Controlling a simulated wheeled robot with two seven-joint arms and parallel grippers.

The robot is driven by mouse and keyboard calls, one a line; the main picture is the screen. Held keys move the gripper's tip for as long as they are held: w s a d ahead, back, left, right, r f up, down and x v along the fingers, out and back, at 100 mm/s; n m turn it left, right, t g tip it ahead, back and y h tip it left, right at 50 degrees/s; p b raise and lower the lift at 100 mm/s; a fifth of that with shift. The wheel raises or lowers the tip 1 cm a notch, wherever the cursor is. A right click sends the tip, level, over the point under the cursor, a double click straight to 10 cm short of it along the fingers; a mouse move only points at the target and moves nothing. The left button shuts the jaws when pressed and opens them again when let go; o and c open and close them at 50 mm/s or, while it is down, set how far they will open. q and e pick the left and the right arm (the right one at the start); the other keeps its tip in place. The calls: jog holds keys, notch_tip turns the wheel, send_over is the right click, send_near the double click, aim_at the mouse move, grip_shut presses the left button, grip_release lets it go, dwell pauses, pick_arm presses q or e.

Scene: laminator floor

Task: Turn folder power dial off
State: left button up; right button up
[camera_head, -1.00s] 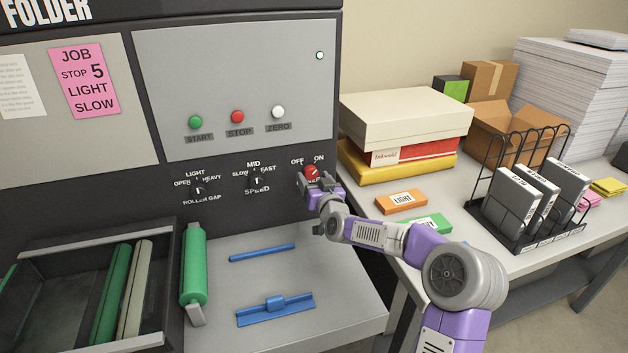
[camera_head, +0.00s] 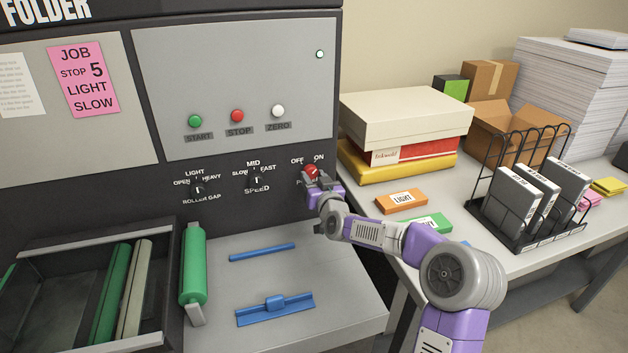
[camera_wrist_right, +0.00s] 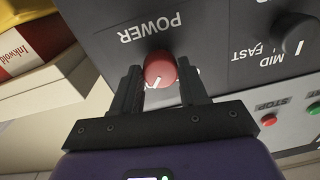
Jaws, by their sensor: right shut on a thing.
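The red power dial (camera_head: 311,171) sits on the folder's dark front panel, under the OFF and ON labels (camera_head: 308,160). My right gripper (camera_head: 316,179) is at the dial in the head view. In the right wrist view its two dark fingers (camera_wrist_right: 163,88) stand on either side of the red dial (camera_wrist_right: 160,68), shut on it. A short white mark shows on the dial's lower part there, and the word POWER (camera_wrist_right: 150,27) appears upside down above it. The fingers partly cover the dial in the head view, so its exact setting is hard to read. My left gripper is not in view.
The speed knob (camera_head: 257,180) and roller gap knob (camera_head: 198,188) lie left of the dial. Start, stop and zero buttons (camera_head: 237,116) are above. A side table at right holds boxes (camera_head: 405,116), an orange LIGHT box (camera_head: 401,201) and a wire rack (camera_head: 520,238).

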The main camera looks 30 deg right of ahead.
jog(key=n+b, duration=0.2)
jog(key=n, duration=0.1)
jog(key=shift+n, duration=0.3)
jog(key=n+b, duration=0.1)
jog(key=n, duration=0.2)
jog(key=shift+n, duration=0.3)
jog(key=n+b, duration=0.1)
jog(key=n, duration=0.3)
jog(key=shift+r, duration=0.1)
jog(key=n, duration=0.5)
jog(key=shift+d+r+n+g+h, duration=0.1)
jog(key=shift+n+g+h, duration=0.2)
jog(key=shift+h, duration=0.1)
jog(key=o, duration=1.1)
jog(key=shift+c, duration=0.2)
